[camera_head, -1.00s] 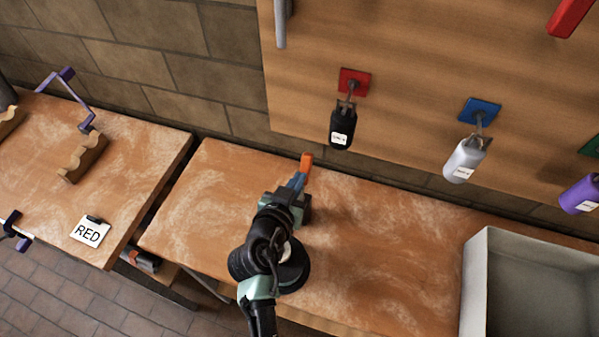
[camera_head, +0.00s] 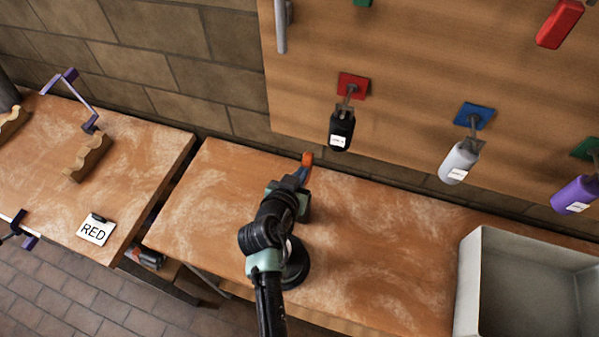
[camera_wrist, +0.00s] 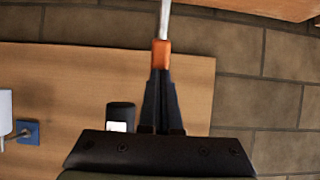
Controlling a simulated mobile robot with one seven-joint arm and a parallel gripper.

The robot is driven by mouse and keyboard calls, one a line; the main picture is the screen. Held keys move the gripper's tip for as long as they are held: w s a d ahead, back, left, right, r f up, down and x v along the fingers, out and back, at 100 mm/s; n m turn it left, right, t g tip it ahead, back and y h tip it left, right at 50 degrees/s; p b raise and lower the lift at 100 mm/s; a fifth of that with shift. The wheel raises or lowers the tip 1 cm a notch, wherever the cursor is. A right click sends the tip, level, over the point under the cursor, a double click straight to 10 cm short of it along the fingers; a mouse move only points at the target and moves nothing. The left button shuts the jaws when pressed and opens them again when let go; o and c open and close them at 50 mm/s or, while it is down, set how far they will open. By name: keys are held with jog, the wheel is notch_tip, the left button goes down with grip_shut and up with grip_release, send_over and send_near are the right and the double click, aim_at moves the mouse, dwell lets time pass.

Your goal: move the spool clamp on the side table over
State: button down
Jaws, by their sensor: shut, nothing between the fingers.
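The left table (camera_head: 150,160) holds a purple bent-rod piece (camera_head: 80,97) beside two notched wooden blocks. A dark and purple clamp-like piece (camera_head: 20,232) sits at its front-left edge, partly cut off by the picture. I cannot tell which of the two is the spool clamp. My gripper (camera_head: 307,159) is over the back of the middle table, well right of both pieces. In the wrist view its orange fingertips (camera_wrist: 161,52) are together and empty. Neither purple piece shows there.
A grey bin (camera_head: 467,290) stands at right. Bottles, including a black one (camera_head: 341,130), hang on the wooden board (camera_head: 400,60) behind.

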aim_at(306, 162)
jog(key=shift+w+d+r+g+y+p, duration=0.15)
jog(key=shift+w+r+g+p, duration=0.05)
jog(key=shift+w+g+p, duration=0.2)
jog(key=shift+w+d+r+g+y+p, duration=0.15)
jog(key=shift+w+g+p, duration=0.2)
jog(key=shift+p, duration=0.15)
jog(key=w+f+g, duration=0.1)
jog(key=w+f+g+y, duration=0.1)
jog(key=g, duration=0.1)
jog(key=shift+w+d, duration=0.4)
jog(key=shift+w+d+f+g+y+b, duration=0.3)
jog(key=shift+w+f+g+b, duration=0.3)
jog(key=shift+g+b, duration=0.5)
jog(key=shift+w+f+b, duration=0.1)
jog(key=shift+f+b, duration=0.05)
jog(key=shift+b, duration=0.15)
jog(key=shift+w+f+b, duration=0.15)
jog(key=shift+w+b, duration=0.1)
jog(key=shift+b, duration=0.1)
jog(key=shift+d+r+p, duration=0.1)
jog(key=shift+r+p, duration=0.45)
jog(key=shift+r, duration=0.15)
jog(key=v, duration=1.2)
jog(key=shift+w+r, duration=0.2)
jog(key=shift+r, duration=0.3)
